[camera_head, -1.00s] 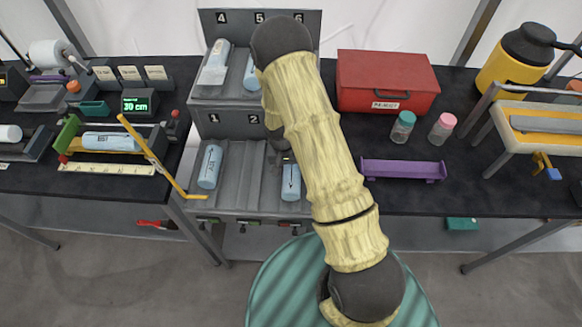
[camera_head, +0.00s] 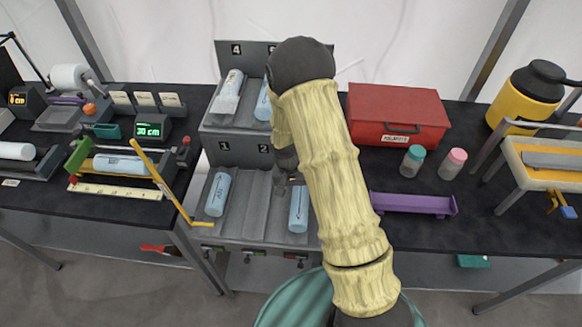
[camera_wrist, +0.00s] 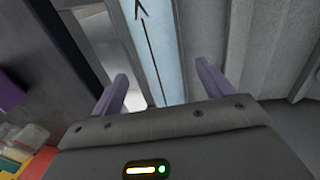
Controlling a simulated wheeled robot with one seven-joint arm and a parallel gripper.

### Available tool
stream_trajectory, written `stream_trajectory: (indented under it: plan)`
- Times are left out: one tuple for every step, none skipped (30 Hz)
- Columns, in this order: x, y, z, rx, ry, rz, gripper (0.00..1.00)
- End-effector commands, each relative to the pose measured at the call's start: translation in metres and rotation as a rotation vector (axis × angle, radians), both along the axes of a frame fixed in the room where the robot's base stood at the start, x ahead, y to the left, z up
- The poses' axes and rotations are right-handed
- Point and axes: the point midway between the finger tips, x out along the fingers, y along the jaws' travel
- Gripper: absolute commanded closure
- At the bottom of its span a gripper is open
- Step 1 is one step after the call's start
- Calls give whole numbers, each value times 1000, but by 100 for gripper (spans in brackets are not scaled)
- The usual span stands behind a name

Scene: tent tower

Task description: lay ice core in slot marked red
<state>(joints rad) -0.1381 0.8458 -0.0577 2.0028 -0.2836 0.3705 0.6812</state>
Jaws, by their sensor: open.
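A numbered grey rack (camera_head: 258,151) stands at the middle of the table, with pale blue ice cores in several slots. One core (camera_head: 216,193) lies in the lower left slot, marked 1. Another core (camera_head: 298,208), with a black arrow, lies in a lower slot further right. My gripper (camera_head: 286,178) is mostly hidden behind my arm near this core's upper end. In the wrist view its purple fingers (camera_wrist: 161,72) are open and apart, with an arrowed blue core (camera_wrist: 153,45) showing between and beyond them. Small coloured tags line the rack's front; a red one (camera_head: 298,257) shows.
A measuring stand (camera_head: 90,160) at the left holds a blue core (camera_head: 121,164); a display reads 30 cm. A yellow rod (camera_head: 165,180) slants beside the rack. A red box (camera_head: 396,113), two jars and a purple tray (camera_head: 413,203) stand right.

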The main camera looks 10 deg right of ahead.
Motion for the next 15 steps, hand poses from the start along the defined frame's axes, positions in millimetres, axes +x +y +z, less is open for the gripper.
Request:
stream_trajectory:
  plan:
    - [1,2,9,2,-5,1,21]
    - [1,3,14,2,-5,1,21]
    - [2,4,21,1,-6,0,21]
    - [2,5,26,2,-5,0,21]
    - [3,6,32,1,-6,0,21]
    - [3,7,39,2,-5,2,21]
    - [3,8,45,1,-5,2,21]
    - [3,8,50,2,-5,1,21]
    - [4,10,58,1,-6,0,21]
    - [4,11,64,2,-5,0,21]
    - [4,11,69,3,-5,0,21]
    - [5,13,77,1,-6,1,21]
    - [5,13,83,1,-5,2,21]
    - [6,14,89,2,-7,2,21]
    - [6,15,96,1,-6,1,21]
